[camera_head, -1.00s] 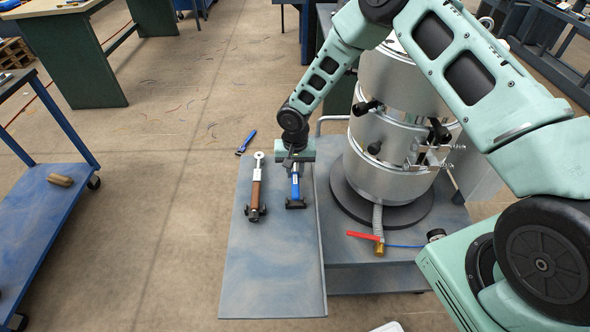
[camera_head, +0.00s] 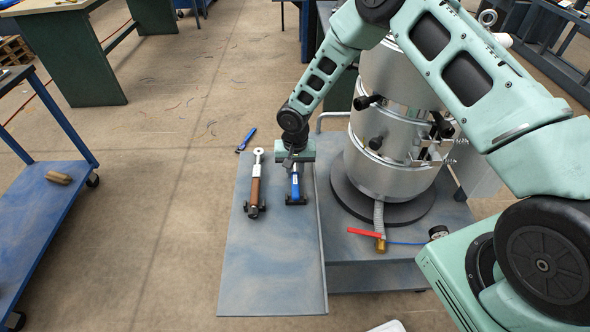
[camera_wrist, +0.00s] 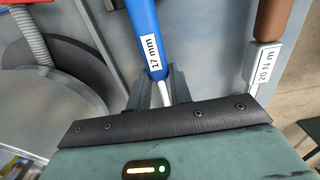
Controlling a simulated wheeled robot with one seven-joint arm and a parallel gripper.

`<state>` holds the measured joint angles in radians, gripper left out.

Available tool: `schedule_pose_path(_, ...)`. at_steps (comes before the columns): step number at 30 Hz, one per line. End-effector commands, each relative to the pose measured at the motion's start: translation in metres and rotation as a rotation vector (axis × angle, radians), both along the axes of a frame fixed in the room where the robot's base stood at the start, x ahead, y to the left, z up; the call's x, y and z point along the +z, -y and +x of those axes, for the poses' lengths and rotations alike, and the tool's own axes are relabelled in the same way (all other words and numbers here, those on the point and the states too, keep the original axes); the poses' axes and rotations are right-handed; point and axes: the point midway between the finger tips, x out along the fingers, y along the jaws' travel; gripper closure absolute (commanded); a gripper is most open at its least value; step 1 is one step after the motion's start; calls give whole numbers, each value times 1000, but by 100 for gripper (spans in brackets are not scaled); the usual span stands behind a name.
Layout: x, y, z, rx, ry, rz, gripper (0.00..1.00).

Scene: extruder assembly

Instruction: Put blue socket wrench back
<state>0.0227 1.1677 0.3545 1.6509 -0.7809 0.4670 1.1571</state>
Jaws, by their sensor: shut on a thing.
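The blue socket wrench (camera_head: 295,186), labelled 17 mm, lies on the blue-grey side shelf (camera_head: 268,270), with its lower end at a dark holder (camera_head: 296,200). It also shows in the wrist view (camera_wrist: 144,30), pointing away from my gripper. My gripper (camera_wrist: 152,88) is shut on its metal shaft, just past the blue handle. In the head view my gripper (camera_head: 295,163) is low over the shelf's far end and hides the wrench's upper end. Whether the wrench is fully seated in the holder I cannot tell.
A brown-handled torque wrench (camera_head: 255,185), labelled 20 N m, lies close to the left in its own holder. The steel extruder vessel (camera_head: 395,150) stands close to the right. Another blue tool (camera_head: 246,140) lies beyond the shelf. The shelf's near half is clear.

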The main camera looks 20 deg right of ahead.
Motion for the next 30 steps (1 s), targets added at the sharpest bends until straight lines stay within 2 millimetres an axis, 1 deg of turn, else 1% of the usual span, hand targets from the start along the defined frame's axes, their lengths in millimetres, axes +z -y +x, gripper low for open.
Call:
schedule_pose_path(2, -3, 0, 0, 0, 0, 0, 100)
schedule_pose_path(6, -1, 0, 0, 0, 0, 1, 100)
schedule_pose_path(7, -1, 0, 0, 0, 0, 1, 74)
schedule_pose_path(8, -1, 0, 0, 0, 0, 1, 65)
schedule_pose_path(9, -1, 0, 0, -1, 0, 0, 54)
schedule_pose_path(17, -2, 0, 0, -1, -1, 0, 54)
schedule_pose_path(20, 2, 0, 0, -1, 0, 0, 54)
schedule_pose_path(23, 13, 0, 1, -1, 3, -1, 54)
schedule_pose_path(26, 31, 0, 1, -1, 3, 0, 54)
schedule_pose_path(30, 65, 0, 1, -2, 5, 0, 54)
